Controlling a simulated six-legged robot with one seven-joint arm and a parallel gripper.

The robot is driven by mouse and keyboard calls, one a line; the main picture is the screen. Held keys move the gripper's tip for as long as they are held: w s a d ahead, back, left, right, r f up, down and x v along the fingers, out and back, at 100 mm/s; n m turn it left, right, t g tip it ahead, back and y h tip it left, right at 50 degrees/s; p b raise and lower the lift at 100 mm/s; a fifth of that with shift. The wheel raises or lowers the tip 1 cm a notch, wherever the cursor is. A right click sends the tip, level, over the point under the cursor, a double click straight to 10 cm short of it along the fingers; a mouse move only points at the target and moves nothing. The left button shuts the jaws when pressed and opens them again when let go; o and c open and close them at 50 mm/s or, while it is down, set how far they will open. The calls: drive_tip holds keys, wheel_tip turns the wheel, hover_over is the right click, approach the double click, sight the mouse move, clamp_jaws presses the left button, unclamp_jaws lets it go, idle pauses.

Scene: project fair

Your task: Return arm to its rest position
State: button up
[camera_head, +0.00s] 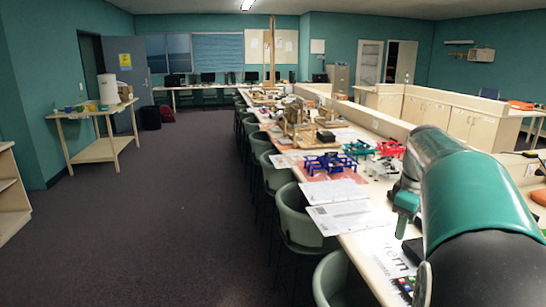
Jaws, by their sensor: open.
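My arm, teal and dark grey, fills the lower right of the head view, over the near end of the long table (362,216). My gripper (403,218) shows only in part past the arm's left side, as a small green piece pointing down above the tabletop. It is open, and no object shows in it. The rest of it is hidden behind the arm.
Papers (350,217), a blue frame model (330,163) and a red one (391,148) lie on the table. Green chairs (300,225) line its left side. A side table (95,115) stands at the left wall. The dark carpet (170,220) between is clear.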

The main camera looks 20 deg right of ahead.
drive_tip(key=s+a+f+m+t, duration=0.1)
drive_tip(key=s+a+m, duration=0.1)
drive_tip(key=a, duration=1.1)
drive_tip(key=s+a+f+m+t, duration=0.1)
drive_tip(key=s+a+t, duration=0.15)
drive_tip(key=a, duration=1.15)
drive_tip(key=s+a+f+m+y, duration=0.1)
drive_tip(key=s+a+f+m, duration=0.1)
drive_tip(key=s+a+f, duration=0.3)
drive_tip(key=s+a, duration=0.2)
drive_tip(key=shift+a+f, duration=0.2)
drive_tip(key=shift+a, duration=0.2)
